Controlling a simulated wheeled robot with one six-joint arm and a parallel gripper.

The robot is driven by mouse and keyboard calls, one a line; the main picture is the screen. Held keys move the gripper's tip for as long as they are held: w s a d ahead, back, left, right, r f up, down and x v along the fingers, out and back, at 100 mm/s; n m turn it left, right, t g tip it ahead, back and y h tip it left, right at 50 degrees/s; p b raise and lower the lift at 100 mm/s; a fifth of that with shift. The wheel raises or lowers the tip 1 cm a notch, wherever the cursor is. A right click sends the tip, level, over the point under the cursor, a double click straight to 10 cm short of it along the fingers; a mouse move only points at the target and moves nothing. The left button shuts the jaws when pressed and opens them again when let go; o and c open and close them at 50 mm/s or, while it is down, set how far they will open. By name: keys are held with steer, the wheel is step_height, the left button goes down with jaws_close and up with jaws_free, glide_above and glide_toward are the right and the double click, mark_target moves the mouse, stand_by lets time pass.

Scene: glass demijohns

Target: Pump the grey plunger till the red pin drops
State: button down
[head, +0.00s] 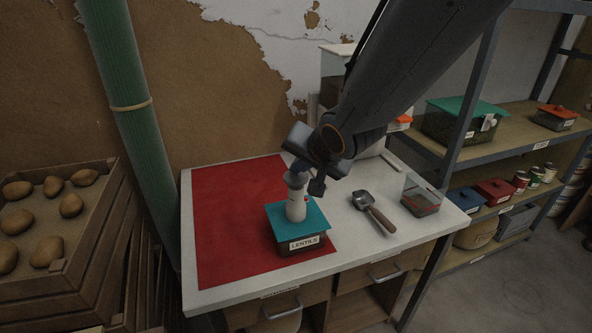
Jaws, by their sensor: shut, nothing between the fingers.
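A white pump (296,207) stands upright on the teal lid (281,222) of a dark container labelled LENTILS (302,244). The grey plunger (304,185) is at the pump's top, partly hidden by my wrist. A small red spot (306,199), which looks like the red pin, shows on the pump's right side. My gripper (303,168) is shut and empty, pointing down right above the plunger. I cannot tell whether its fingertips touch the plunger or how far down the plunger is.
The container stands on a red mat (225,215) on a white table. A scoop (372,210) and a clear bin (421,196) lie to the right. A green pipe (133,120) and potato crates (75,235) are left; shelves with boxes (463,120) are right.

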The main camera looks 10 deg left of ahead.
mark_target(299, 178)
steer(key=shift+f+b, duration=0.3)
steer(key=shift+f, duration=0.2)
steer(key=shift+r, duration=0.2)
stand_by(0.5)
steer(key=shift+r+p, duration=1.75)
steer(key=shift+p, duration=0.95)
step_height(299, 178, up, 5)
steer(key=p, duration=0.6)
stand_by(1.1)
